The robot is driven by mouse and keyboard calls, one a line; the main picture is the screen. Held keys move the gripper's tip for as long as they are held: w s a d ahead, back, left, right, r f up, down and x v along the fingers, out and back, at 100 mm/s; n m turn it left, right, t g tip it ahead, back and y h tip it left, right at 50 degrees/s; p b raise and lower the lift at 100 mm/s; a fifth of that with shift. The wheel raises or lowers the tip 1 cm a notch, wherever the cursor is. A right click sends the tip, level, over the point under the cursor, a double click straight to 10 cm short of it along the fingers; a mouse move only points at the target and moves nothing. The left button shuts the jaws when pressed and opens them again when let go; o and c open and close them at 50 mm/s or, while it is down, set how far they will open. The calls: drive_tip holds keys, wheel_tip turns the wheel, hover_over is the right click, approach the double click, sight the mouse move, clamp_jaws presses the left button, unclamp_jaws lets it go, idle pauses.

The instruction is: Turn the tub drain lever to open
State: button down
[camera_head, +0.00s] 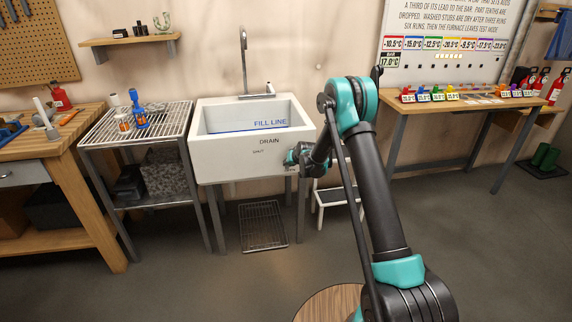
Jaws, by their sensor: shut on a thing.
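The white tub (215,157) stands against the wall. Its front reads DRAIN, with SHUT at the left and a partly covered word, seemingly OPEN, low at the right. A blue FILL LINE mark runs inside the tub. My gripper (290,158) is at the front face, right of the DRAIN and SHUT words and just above the lower right word. It is shut on the drain lever; my gripper and wrist hide the lever, so its exact angle cannot be told.
A wire rack table (103,131) with blue and orange bottles stands left of the tub. A floor grate (262,226) lies below it. A white step stool (335,196) stands right of it. A wooden bench (435,104) with coloured tagged items is at the right.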

drive_tip(key=shift+w+d+n+h, duration=0.15)
drive_tip(key=shift+d+n+h, duration=0.45)
drive_tip(key=shift+h, duration=0.4)
drive_tip(key=shift+d+f, duration=0.1)
drive_tip(key=c, duration=1.4)
unclamp_jaws()
drive_tip(key=shift+c, duration=0.2)
drive_tip(key=v, duration=1.2)
drive_tip(key=shift+f, duration=0.15)
